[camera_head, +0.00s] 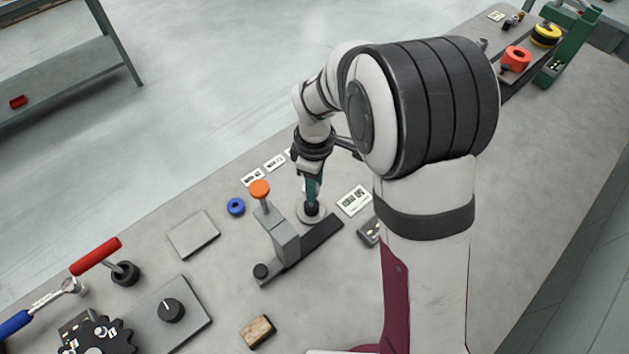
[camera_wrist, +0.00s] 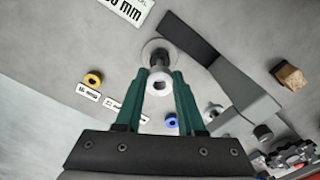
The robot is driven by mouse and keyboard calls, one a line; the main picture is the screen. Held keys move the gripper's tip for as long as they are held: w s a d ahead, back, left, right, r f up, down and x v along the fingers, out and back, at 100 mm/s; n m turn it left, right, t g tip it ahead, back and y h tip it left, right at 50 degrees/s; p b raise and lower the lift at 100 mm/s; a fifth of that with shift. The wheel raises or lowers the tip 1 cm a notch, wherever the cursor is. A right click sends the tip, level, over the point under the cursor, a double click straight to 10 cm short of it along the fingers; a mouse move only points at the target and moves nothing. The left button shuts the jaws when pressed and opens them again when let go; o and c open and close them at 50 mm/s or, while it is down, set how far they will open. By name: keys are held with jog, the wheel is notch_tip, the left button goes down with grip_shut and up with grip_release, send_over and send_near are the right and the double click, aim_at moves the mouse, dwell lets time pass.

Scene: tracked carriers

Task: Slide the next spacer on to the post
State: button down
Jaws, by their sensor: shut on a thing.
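My gripper (camera_wrist: 161,78) is shut on a pale spacer (camera_wrist: 159,88), a ring whose hole shows between the teal fingers in the wrist view. The dark post (camera_wrist: 160,59) stands on a round grey base (camera_wrist: 147,48) just beyond the fingertips. In the head view my gripper (camera_head: 312,188) points down over the base (camera_head: 301,216), close to the post. I cannot tell whether the ring is around the post or just above it. A blue spacer (camera_head: 236,206) lies on the bench to the left. A yellow spacer (camera_wrist: 93,79) shows only in the wrist view.
A grey stand (camera_head: 284,240) with an orange knob (camera_head: 259,188) rises close beside the post. Labels (camera_head: 274,163) lie along the bench edge; a larger one (camera_head: 354,201) lies right of the post. A wooden block (camera_head: 258,331) and a red-handled lever (camera_head: 96,257) are nearer.

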jog(key=shift+f, duration=1.2)
dwell(1.1)
grip_release()
dwell(0.5)
dwell(0.4)
notch_tip(320, 180, up, 8)
dwell(0.7)
